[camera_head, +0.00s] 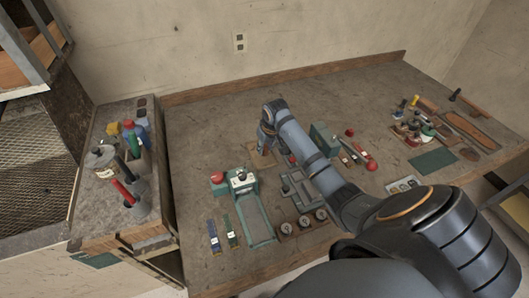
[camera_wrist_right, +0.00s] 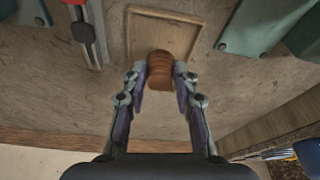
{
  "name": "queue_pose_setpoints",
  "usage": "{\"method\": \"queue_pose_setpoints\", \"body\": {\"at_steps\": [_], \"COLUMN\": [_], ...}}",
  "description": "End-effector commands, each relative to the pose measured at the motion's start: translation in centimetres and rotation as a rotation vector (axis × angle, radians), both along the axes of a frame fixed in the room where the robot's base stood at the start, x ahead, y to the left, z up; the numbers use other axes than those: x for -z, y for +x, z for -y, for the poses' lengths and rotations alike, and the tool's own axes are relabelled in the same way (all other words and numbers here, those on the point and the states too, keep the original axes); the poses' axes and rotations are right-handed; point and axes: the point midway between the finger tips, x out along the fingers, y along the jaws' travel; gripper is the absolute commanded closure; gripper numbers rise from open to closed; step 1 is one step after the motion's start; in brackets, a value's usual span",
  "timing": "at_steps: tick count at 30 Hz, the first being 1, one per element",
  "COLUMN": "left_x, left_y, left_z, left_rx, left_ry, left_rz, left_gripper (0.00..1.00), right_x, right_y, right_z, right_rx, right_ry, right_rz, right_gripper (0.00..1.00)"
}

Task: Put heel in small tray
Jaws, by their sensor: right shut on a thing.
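The heel (camera_wrist_right: 160,68) is a brown, layered block in the right wrist view. My right gripper (camera_wrist_right: 160,84) is shut on it, with one finger on each side. The small tray (camera_wrist_right: 165,13) is a shallow tan tray with a thin wooden rim. In that view the heel overlaps the tray's near part; its height above the tray cannot be told. In the head view my right gripper (camera_head: 267,140) is at the tray (camera_head: 262,160), near the back of the bench, and the heel cannot be made out. My left gripper is not in view.
A green device with a red knob (camera_head: 218,178) stands left of the tray. A teal block (camera_head: 324,138) stands to its right. The back left of the workbench (camera_head: 205,125) is clear.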

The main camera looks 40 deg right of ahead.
Motion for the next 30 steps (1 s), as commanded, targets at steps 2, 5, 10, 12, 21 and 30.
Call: {"method": "queue_pose_setpoints", "body": {"at_steps": [2,5,10,12,21,30], "left_x": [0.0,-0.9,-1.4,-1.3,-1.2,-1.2], "left_y": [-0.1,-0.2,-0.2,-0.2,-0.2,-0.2], "left_z": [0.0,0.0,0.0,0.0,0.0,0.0], "left_rx": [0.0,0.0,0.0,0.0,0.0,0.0], "left_ry": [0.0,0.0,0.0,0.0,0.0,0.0], "left_rz": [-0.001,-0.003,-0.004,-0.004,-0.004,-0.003], "left_gripper": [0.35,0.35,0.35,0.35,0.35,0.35], "right_x": [0.2,1.5,3.5,3.7,3.9,3.9], "right_y": [0.2,0.4,0.5,0.5,0.5,0.4], "right_z": [-0.1,-0.2,-0.2,-0.2,-0.1,-0.1], "right_rx": [0.0,-0.001,-0.001,-0.001,-0.001,-0.001], "right_ry": [0.001,0.002,0.001,0.0,0.0,0.0], "right_rz": [0.001,-0.006,0.0,0.002,0.001,0.001], "right_gripper": [1.0,1.0,1.0,1.0,0.64,0.48]}}
